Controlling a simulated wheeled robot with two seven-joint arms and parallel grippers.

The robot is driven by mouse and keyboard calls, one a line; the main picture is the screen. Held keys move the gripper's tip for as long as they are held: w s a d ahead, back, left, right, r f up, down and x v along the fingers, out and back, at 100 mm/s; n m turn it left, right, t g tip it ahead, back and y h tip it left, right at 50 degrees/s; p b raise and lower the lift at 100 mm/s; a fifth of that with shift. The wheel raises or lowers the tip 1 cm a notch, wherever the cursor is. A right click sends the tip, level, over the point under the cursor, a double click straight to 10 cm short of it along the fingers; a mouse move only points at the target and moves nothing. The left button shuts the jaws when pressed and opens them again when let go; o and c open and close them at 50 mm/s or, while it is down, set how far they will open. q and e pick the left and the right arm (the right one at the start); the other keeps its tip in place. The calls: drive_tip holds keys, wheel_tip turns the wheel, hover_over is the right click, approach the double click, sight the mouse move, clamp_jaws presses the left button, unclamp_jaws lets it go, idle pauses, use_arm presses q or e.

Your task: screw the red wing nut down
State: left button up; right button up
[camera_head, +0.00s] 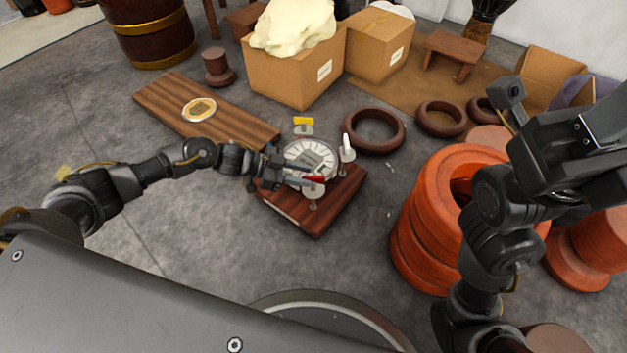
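The red wing nut (314,179) shows as a small red piece at the front of a round, white, dial-like disc (317,152). The disc sits on a dark reddish wooden block (343,203). My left gripper (303,183) reaches in from the left over the block, its fingertips at the red wing nut. The fingers partly hide the nut, and I cannot tell whether they grip it. A yellow piece (303,121) stands behind the disc and a white one (347,154) at its right. My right gripper (590,135) is raised at the right; its opening is unclear.
A striped board (235,128) with a round yellow emblem lies behind my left arm. Cardboard boxes (288,80) and dark rings (374,130) are behind the block. Orange drum-like bodies (425,235) stand right of it. Grey floor is clear at the left and front.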

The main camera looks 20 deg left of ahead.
sight(310, 176)
use_arm(q)
drive_tip(key=shift+b+x, duration=0.6)
drive_tip(key=shift+x, duration=1.25)
clamp_jaws()
